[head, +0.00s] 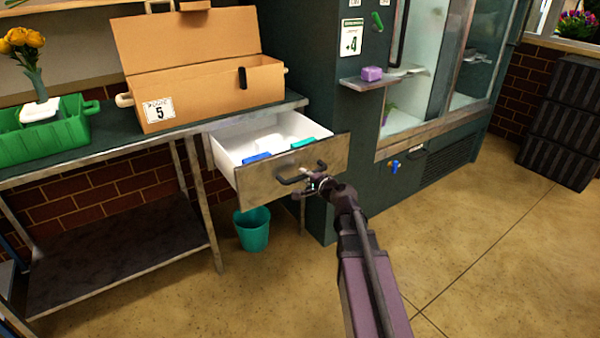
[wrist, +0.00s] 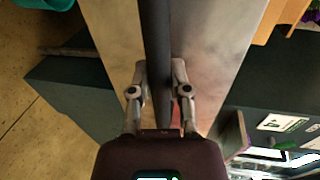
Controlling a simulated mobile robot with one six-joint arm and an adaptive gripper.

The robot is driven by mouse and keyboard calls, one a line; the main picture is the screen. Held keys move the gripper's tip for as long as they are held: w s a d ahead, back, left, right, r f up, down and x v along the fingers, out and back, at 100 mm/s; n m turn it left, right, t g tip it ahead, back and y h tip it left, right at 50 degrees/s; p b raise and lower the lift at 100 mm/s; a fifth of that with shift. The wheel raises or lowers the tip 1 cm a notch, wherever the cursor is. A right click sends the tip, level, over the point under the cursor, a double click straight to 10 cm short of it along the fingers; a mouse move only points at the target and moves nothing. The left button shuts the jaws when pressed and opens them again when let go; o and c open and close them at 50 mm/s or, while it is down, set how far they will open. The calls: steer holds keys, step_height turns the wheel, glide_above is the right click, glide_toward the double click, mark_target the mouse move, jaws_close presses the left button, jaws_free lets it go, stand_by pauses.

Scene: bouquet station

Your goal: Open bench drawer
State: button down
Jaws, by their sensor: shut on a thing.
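The bench drawer (head: 243,188) stands pulled out from under the right end of the bench. Its white inside shows, with a blue item (head: 257,157), a green item (head: 303,143) and white items in it. My gripper (head: 318,180) is at the drawer's front, on its dark bar handle (head: 292,179). In the wrist view, the two fingers (wrist: 161,85) are closed around the dark handle (wrist: 155,40), in front of the metal drawer front (wrist: 215,45). The contact at the fingertips is partly hidden by the handle.
A cardboard box (head: 215,100) and a green crate (head: 55,135) with yellow flowers stand on the bench (head: 110,142). A teal bin (head: 252,230) is on the floor below the drawer. A dark green cooler (head: 345,130) stands close at right. The floor in front is clear.

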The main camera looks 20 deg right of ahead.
steer(key=shift+s+d, duration=0.15)
steer(key=shift+s, duration=0.4)
steer(key=c, duration=0.6)
jaws_free()
steer(key=shift+o, duration=0.2)
steer(key=shift+s, duration=0.1)
